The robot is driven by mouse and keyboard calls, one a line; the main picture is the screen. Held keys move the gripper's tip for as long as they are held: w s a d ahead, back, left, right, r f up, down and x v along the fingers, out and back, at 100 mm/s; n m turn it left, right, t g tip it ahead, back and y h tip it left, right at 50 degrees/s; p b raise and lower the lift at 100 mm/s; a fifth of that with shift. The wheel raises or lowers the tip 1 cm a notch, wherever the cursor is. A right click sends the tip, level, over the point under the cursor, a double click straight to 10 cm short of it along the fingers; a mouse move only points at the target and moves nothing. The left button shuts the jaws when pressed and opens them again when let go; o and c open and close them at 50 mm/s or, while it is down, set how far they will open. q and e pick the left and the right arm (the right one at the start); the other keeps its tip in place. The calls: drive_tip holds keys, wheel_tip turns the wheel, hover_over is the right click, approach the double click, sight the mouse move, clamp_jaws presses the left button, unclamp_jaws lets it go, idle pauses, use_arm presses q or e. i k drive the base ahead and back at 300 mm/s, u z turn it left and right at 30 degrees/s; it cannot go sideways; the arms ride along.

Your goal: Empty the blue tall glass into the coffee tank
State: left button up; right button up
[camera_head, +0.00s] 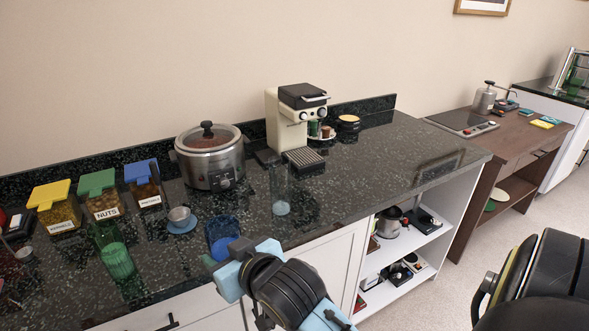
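The blue tall glass (222,237) stands near the front edge of the dark counter; its lower part is partly hidden by my arm. My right gripper (222,262), taken as right from its direction of reach, is right at the glass. Its fingers are mostly hidden by the wrist, so I cannot see whether they touch or hold the glass. A clear tall vessel (280,190), possibly the coffee tank, stands right of the glass. A cream coffee machine (284,122) stands behind it against the wall. No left gripper is discernible.
A slow cooker (210,160) stands behind the glass. A small cup on a blue saucer (181,227) and a green glass (115,255) are to the left, with several lidded jars (103,194) behind.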

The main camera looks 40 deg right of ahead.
sight(279, 166)
drive_tip(key=k, duration=0.15)
drive_tip(key=u, duration=3.3)
drive_tip(key=k, duration=1.7)
drive_tip(key=z, duration=2.1)
